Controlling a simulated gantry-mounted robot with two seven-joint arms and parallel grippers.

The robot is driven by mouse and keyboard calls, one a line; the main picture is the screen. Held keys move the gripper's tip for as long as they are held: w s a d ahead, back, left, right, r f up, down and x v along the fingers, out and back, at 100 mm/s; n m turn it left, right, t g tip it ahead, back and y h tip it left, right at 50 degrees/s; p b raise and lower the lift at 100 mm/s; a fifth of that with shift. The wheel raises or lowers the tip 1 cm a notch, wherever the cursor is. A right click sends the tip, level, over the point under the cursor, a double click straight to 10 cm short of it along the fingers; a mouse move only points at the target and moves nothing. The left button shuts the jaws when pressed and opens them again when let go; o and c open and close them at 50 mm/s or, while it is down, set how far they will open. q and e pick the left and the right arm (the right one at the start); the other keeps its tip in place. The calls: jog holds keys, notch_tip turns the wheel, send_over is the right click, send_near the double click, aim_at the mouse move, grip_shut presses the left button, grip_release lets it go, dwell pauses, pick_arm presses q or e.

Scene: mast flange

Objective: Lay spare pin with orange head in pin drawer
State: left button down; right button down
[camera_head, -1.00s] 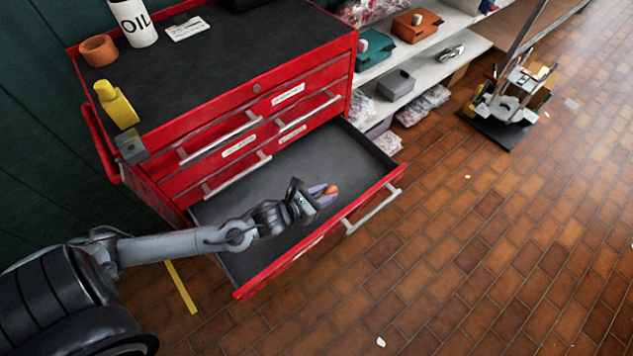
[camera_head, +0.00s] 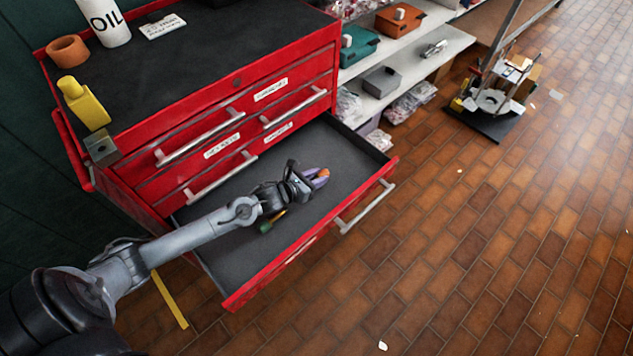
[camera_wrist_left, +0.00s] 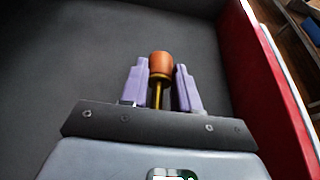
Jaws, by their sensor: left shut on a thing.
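The spare pin's orange head (camera_head: 323,173) shows at the fingertips of my left gripper (camera_head: 317,178), inside the outline of the open pin drawer (camera_head: 345,160). In the left wrist view the orange head (camera_wrist_left: 161,65) sticks out just past the purple fingers of my left gripper (camera_wrist_left: 161,84). The pin's brass shaft (camera_wrist_left: 157,94) runs back between them, and the gripper is shut on the pin. The grey drawer floor lies behind the head; I cannot tell how far below. My right gripper is not in view.
A small green piece (camera_head: 265,227) shows beside my left wrist, over the drawer floor. The red cabinet (camera_head: 215,118) has shut drawers with handles above. The red drawer front (camera_head: 300,255) is a raised edge. Much of the drawer floor is bare.

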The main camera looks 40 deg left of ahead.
pick_arm(q)
jog(key=shift+f, duration=0.9)
jog(key=shift+f+b, duration=0.15)
jog(key=shift+b, duration=0.15)
jog(key=c, duration=0.8)
grip_release()
jog(key=shift+s+r, duration=0.15)
jog(key=shift+r, duration=0.05)
jog(key=p+v, duration=0.4)
jog(key=v, duration=0.6)
jog(key=shift+s+r, duration=0.1)
jog(key=shift+s, duration=0.05)
jog(key=shift+s+a+r+p, duration=0.1)
jog(key=shift+s+r+p, duration=0.2)
jog(key=shift+s, duration=0.3)
